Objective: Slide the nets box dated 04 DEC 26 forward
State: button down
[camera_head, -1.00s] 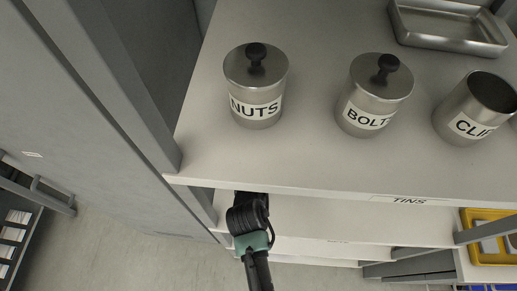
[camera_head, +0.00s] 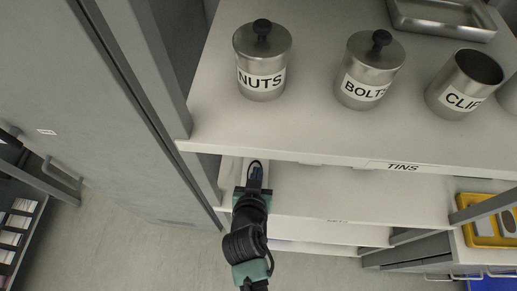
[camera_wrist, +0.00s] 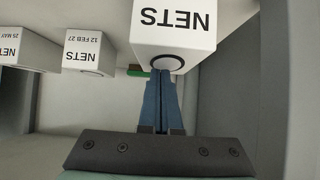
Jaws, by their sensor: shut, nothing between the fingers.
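A white box labelled NETS (camera_wrist: 174,22) stands close in front of my gripper in the wrist view, its label upside down. No date shows on its visible part. A round dark-rimmed mark sits at its edge by my fingertips. My gripper (camera_wrist: 164,75) is shut and empty, its blue fingers reaching to that edge; I cannot tell whether they touch it. In the head view my gripper (camera_head: 256,170) is at the shelf below the tins, where the boxes are hidden. A second NETS box (camera_wrist: 88,52) reads 12 FEB 27. A third (camera_wrist: 25,48) reads 25 MAY, partly cut off.
Lidded NUTS (camera_head: 262,62) and BOLTS (camera_head: 369,72) tins and an open CLIPS tin (camera_head: 465,85) stand on the shelf above. A grey upright (camera_head: 140,70) is left of my arm. A small green thing (camera_wrist: 138,72) lies beside the near box. A yellow bin (camera_head: 487,233) is right.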

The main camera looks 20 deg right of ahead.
jog(key=shift+w+r, duration=0.1)
jog(key=shift+r, duration=0.1)
jog(key=shift+s+f, duration=0.15)
jog(key=shift+s, duration=0.05)
jog(key=s+a+b, duration=0.4)
jog(key=s, duration=0.6)
jog(key=shift+s+a+r+b, duration=0.25)
jog(key=shift+s+a+b, duration=0.05)
jog(key=shift+s, duration=0.1)
jog(key=shift+s, duration=0.1)
